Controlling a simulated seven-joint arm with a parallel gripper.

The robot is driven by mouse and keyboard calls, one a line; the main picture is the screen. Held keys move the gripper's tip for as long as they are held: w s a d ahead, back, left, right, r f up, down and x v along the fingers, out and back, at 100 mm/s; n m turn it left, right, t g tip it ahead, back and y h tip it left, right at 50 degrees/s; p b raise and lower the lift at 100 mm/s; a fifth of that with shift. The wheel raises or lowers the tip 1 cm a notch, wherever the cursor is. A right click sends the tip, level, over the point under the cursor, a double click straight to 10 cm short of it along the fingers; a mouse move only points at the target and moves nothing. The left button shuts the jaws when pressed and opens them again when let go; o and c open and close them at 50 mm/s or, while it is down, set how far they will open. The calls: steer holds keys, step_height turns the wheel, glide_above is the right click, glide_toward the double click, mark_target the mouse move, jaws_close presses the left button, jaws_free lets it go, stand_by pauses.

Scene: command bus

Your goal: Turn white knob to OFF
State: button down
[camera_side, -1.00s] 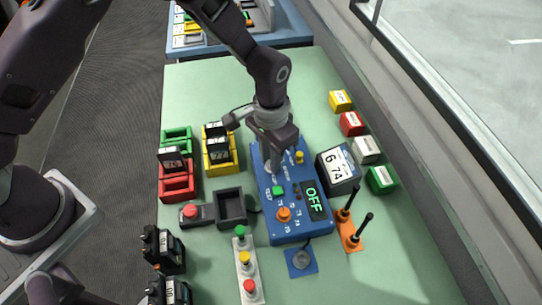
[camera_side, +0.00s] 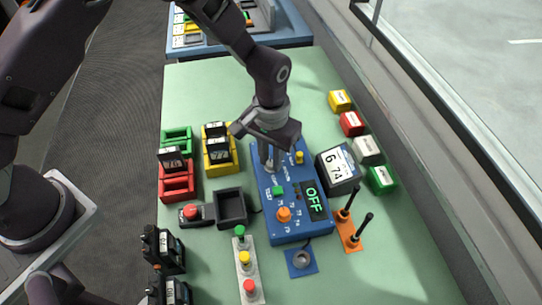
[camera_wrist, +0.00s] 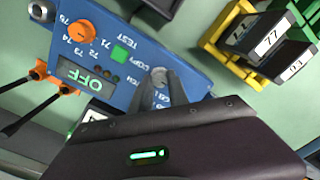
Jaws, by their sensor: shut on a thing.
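The blue panel (camera_side: 305,222) stands on the green table, with a display (camera_side: 314,201) reading "OFF". In the wrist view, the white-grey knob (camera_wrist: 158,75) sits on the panel (camera_wrist: 125,92) by the word "COPY". My gripper (camera_wrist: 165,88) points down at it, shut on the knob between its fingertips. Part of the knob and the lettering around it are hidden by the fingers. In the side view my gripper (camera_side: 270,163) is at the panel's far left part, and the knob is mostly hidden there.
An orange knob (camera_side: 284,214), a green button (camera_side: 278,190) and a yellow knob (camera_side: 299,157) are on the same panel. A dark block labelled "6 74" (camera_side: 338,170) stands close on the right. Black levers (camera_side: 360,229) rise at the front right.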

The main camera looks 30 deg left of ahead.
steer(key=shift+w, duration=0.1)
steer(key=c, duration=1.3)
jaws_free()
step_height(320, 180, up, 7)
steer(key=shift+r, duration=0.1)
step_height(320, 180, up, 6)
glide_above(271, 162)
steer(key=a, duration=0.3)
steer(key=s+a+r+t+h, duration=0.1)
steer(key=s+a+r, duration=0.2)
steer(key=r, duration=0.2)
steer(key=s+a+r+t, duration=0.1)
steer(key=s+a+r, duration=0.2)
steer(key=s+r, duration=0.15)
steer(key=s+a+r+t, duration=0.1)
steer(key=s+a, duration=0.1)
steer(key=s, duration=0.3)
steer(key=s+a+r+t, duration=0.1)
steer(key=s+a+r, duration=0.1)
steer(key=s, duration=0.3)
steer(key=s+a+r+t+y, duration=0.1)
steer(key=s+a, duration=0.3)
steer(key=s, duration=0.1)
steer(key=shift+s+r+t, duration=0.3)
steer(key=shift+s+r, duration=0.05)
steer(key=shift+r, duration=0.05)
